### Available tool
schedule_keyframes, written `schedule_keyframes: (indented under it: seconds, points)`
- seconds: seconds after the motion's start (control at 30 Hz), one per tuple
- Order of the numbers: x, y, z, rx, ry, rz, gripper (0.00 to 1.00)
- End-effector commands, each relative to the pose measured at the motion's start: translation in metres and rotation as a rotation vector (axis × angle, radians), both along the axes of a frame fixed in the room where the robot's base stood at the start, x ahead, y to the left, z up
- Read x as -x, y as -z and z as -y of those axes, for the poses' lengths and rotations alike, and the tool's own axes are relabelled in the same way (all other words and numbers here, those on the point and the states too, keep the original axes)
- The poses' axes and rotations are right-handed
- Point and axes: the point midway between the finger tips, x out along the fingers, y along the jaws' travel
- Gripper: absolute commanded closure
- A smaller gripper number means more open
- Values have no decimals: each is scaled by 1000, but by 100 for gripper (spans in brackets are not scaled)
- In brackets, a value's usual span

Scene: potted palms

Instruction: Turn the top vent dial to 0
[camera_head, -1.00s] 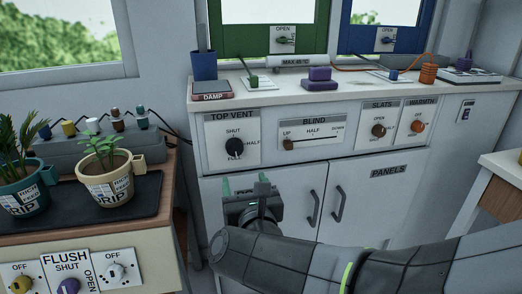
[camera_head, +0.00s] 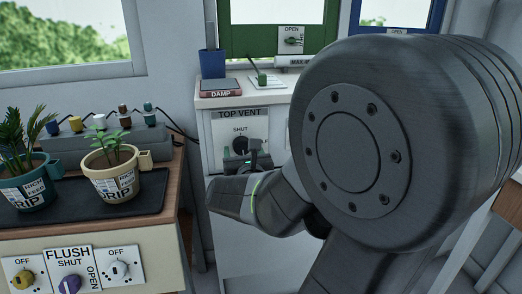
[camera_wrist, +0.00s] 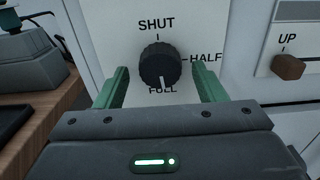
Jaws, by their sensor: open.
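The top vent dial (camera_wrist: 160,62) is a black round knob on a white plate marked SHUT above, HALF at right and FULL below. Its white pointer line points down at FULL. No 0 mark shows. In the head view the dial (camera_head: 240,143) shows just above my gripper (camera_head: 247,160), partly covered by it. In the wrist view my gripper (camera_wrist: 162,77) is open, with one green finger on each side of the dial and a gap between each finger and the knob. The fingers are not closed on it.
In the head view two potted plants (camera_head: 112,183) stand on a black mat at left, above the flush dials (camera_head: 69,285). My arm covers the right side of the cabinet.

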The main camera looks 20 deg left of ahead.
Motion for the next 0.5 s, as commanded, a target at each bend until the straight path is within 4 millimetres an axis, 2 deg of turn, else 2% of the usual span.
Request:
schedule_keyframes:
  seconds: [0.33,0.5]
  points:
    - [-3,0,-2,0,0,0,36]
    - [-3,0,-2,0,0,0,70]
